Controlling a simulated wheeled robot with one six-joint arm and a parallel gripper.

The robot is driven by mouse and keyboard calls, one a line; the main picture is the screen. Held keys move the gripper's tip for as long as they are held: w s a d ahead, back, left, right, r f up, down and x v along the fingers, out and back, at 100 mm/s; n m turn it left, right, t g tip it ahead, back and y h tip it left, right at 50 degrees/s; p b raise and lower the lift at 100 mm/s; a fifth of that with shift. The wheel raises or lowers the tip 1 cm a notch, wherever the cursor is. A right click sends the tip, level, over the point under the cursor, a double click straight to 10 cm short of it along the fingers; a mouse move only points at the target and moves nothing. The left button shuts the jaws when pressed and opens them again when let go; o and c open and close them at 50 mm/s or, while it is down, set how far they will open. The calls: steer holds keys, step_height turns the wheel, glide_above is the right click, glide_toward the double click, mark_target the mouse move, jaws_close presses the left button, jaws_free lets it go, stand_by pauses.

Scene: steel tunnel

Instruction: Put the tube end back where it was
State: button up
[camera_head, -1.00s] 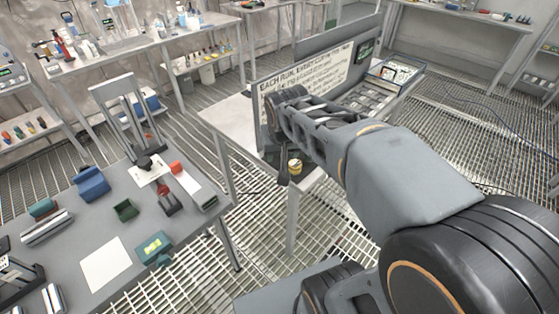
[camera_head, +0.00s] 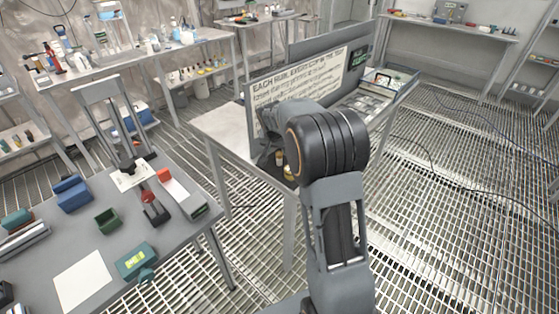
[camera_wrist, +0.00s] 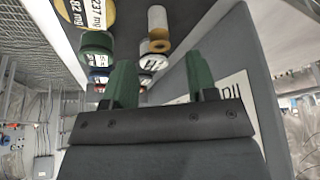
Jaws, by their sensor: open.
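My gripper (camera_wrist: 160,72) is open, its two green fingers apart with nothing clearly held between them. In the wrist view, small cylindrical pieces are beyond the fingers on a dark surface. A white tube-like piece with a tan end (camera_wrist: 158,24) is just beyond the gap. A white piece with dark lettering (camera_wrist: 152,63) shows between the fingers. A green cylinder (camera_wrist: 97,42) is beside the left finger. I cannot tell for sure which piece is the tube end. In the head view my arm hides the fingertips; a small yellow-topped piece (camera_head: 288,172) shows below my wrist.
A yellow-rimmed disc marked in mg (camera_wrist: 97,14) is at the upper left of the wrist view. An upright lettered panel (camera_head: 300,88) stands close to my wrist on the middle table (camera_head: 222,125). The left table (camera_head: 130,235) holds several small items.

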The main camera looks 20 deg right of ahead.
mark_target(279, 154)
steer(key=shift+x, duration=3.2)
steer(key=shift+d, duration=0.1)
steer(key=shift+c, duration=0.5)
jaws_close()
steer(key=shift+r, duration=0.1)
